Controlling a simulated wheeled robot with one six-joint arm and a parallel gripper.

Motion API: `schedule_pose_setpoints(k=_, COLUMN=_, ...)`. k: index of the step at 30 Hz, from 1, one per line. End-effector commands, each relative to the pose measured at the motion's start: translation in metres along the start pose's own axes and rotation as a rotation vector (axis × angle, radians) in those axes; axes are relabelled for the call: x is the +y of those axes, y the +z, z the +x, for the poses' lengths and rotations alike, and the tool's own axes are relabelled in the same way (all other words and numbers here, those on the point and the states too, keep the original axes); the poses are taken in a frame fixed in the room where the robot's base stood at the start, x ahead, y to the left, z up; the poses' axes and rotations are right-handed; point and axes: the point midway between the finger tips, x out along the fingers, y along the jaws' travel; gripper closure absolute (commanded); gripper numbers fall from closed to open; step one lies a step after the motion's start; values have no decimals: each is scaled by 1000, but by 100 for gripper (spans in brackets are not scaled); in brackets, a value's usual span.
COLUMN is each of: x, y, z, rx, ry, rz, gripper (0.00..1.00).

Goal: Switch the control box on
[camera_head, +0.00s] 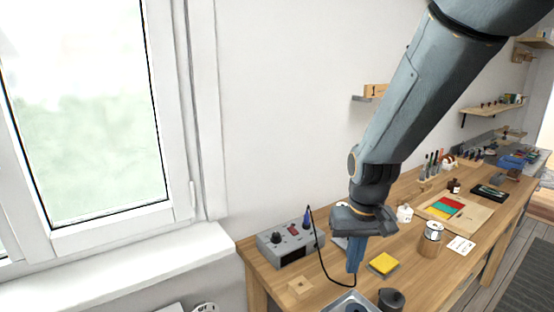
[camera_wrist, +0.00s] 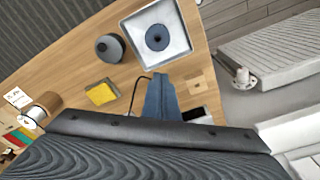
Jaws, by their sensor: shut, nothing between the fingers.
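The control box (camera_head: 287,243) is a grey box with dark knobs and a red part on its top. It stands at the left end of the wooden workbench, near the wall. A black cable runs from it over the bench. In the head view my gripper (camera_head: 355,262) points down, to the right of the box and apart from it. In the wrist view my gripper's blue fingers (camera_wrist: 161,92) are together with nothing between them. The box is mostly hidden behind my gripper there; whether its red part is a switch, I cannot tell.
A square metal tray (camera_wrist: 183,45), a dark round pot (camera_wrist: 110,48), a yellow pad (camera_head: 384,263) and a small wooden block (camera_head: 300,287) lie near my gripper.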

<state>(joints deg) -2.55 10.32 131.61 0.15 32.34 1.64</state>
Motion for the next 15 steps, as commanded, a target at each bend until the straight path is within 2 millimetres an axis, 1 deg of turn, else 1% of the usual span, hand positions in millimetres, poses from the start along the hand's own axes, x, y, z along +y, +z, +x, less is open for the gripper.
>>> schedule_pose_setpoints(k=1, x=5, y=22, z=0, rx=5, ry=1, rz=5, gripper=100)
schedule_pose_setpoints(k=3, x=10, y=46, z=2, rx=11, ry=2, rz=9, gripper=100)
schedule_pose_setpoints(k=6, x=14, y=72, z=4, rx=20, ry=3, rz=12, gripper=100)
schedule_pose_setpoints(k=9, x=17, y=88, z=6, rx=23, ry=4, rz=14, gripper=100)
schedule_pose_setpoints(k=12, x=18, y=94, z=7, rx=25, ry=4, rz=15, gripper=100)
schedule_pose_setpoints(k=15, x=18, y=94, z=7, rx=25, ry=4, rz=14, gripper=100)
